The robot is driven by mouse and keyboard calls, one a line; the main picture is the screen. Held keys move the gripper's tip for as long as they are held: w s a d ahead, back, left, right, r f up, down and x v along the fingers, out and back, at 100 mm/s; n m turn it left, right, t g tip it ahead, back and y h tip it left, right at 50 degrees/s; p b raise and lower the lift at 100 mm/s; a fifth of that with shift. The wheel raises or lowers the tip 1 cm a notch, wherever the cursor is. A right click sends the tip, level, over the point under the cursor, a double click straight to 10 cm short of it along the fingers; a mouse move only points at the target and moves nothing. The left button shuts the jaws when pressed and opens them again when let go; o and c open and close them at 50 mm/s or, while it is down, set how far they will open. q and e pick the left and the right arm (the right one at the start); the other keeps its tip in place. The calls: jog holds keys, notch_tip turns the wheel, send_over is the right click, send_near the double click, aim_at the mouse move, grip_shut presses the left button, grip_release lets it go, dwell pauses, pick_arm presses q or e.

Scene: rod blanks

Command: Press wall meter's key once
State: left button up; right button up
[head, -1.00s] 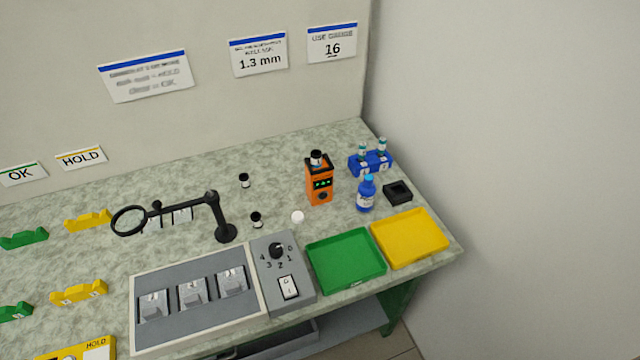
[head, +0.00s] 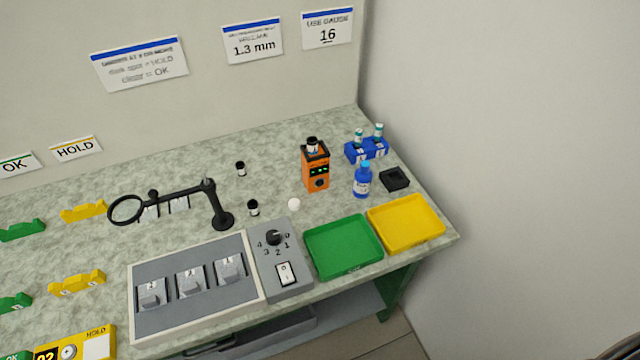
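An orange meter (head: 316,170) stands upright on the bench towards the back right. It has a small green-lit display and a dark round key or knob (head: 319,183) low on its front. Neither of my grippers is in the head view.
A green tray (head: 344,273) and a yellow tray (head: 440,235) lie in front of the meter. A blue bottle (head: 362,181), blue vial rack (head: 355,153) and black block (head: 395,180) stand to its right. A grey dial box (head: 300,287) and magnifier arm (head: 216,203) are left.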

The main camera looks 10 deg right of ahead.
grip_shut()
dwell(1.2)
